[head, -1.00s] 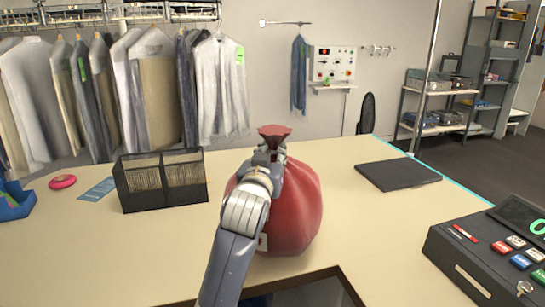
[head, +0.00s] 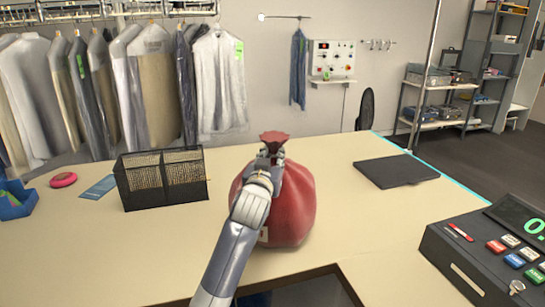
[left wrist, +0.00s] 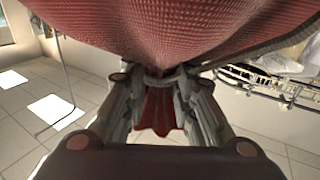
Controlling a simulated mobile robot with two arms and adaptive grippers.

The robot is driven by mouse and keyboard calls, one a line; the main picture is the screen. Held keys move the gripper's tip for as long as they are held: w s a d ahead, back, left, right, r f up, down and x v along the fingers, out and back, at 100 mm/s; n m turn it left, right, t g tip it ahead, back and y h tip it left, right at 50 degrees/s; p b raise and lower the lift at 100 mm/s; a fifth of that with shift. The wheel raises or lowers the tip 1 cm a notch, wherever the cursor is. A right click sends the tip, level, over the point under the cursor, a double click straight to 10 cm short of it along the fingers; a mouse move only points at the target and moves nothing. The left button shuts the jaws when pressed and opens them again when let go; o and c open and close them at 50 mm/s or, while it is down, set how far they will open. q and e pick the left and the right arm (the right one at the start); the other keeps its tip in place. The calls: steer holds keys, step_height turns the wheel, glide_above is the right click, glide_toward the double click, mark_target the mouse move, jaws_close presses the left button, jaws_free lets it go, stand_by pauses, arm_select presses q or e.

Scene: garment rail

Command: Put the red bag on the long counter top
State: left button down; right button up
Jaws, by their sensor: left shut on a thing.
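The red bag (head: 295,205) is a round, full sack with a gathered neck, upright at the counter's inner front edge. I cannot tell for sure whether its base rests on the top. My left gripper (head: 271,155) is shut on its neck, just below the flared red top. In the left wrist view the bag (left wrist: 165,30) fills the upper part, and the fingers (left wrist: 160,85) close around the neck. The long counter top (head: 345,235) is pale beige and spreads around the bag. My right gripper is not in view.
A black mesh organiser (head: 160,180) stands left of the bag. A dark flat pad (head: 396,171) lies to the right, and a cash register (head: 490,250) stands at the right front. A pink ring (head: 63,180) and blue tray (head: 15,200) are far left. Free counter lies between bag and pad.

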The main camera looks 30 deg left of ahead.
arm_select(q)
steer(key=shift+r, duration=0.15)
steer(key=c, duration=1.3)
jaws_free()
steer(key=shift+d, duration=0.1)
steer(key=shift+s, duration=0.1)
steer(key=shift+s+d, duration=0.1)
steer(key=shift+s, duration=0.1)
steer(key=b+v, duration=0.2)
steer(key=v, duration=0.9)
steer(key=shift+s, duration=0.25)
